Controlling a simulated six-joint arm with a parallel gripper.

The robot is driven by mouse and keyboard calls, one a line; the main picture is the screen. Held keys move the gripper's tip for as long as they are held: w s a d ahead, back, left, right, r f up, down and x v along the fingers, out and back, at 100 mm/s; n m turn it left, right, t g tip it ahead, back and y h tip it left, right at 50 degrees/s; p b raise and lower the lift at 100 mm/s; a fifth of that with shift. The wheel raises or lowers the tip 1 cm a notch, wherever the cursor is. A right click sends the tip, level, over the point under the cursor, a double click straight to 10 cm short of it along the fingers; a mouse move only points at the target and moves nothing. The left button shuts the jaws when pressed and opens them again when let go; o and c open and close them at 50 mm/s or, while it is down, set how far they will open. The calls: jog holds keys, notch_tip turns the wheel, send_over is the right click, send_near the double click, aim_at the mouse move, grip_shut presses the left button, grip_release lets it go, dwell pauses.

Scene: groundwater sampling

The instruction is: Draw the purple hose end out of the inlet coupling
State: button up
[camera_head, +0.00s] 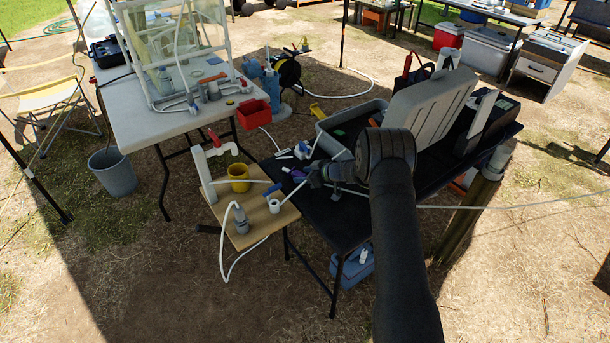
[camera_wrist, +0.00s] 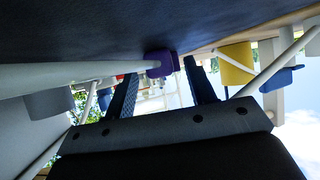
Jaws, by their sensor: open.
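The purple hose end (camera_head: 297,173) shows as a small purple spot on the dark table (camera_head: 345,218), just left of my gripper (camera_head: 309,175). In the wrist view the purple piece (camera_wrist: 161,64) sits beyond and between the tips of my open fingers (camera_wrist: 160,72). A pale tube (camera_wrist: 70,75) runs left from it. I see no contact between the fingers and the purple piece. I cannot pick out the inlet coupling for certain in either view; my gripper and nearby fittings crowd that spot.
A wooden board (camera_head: 245,237) at left carries a yellow cup (camera_head: 239,186), a white fitting (camera_head: 274,206) and a grey fitting with a looping white hose (camera_head: 224,250). Blue handles stand close by. A grey open case (camera_head: 432,105) lies behind my arm.

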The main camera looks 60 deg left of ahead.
jog(key=v, duration=1.7)
jog(key=shift+d+r, duration=0.15)
jog(key=x, duration=0.8)
jog(key=f+x, duration=0.1)
jog(key=x, duration=0.6)
jog(key=shift+f, duration=0.15)
jog(key=v, duration=1.4)
jog(key=shift+r, duration=0.55)
jog(key=shift+f+x, duration=0.2)
jog(key=shift+x, duration=3.5)
jog(key=shift+f+x, duration=0.15)
jog(key=shift+x, duration=3.5)
jog(key=shift+w+d, duration=0.15)
jog(key=shift+d, duration=0.15)
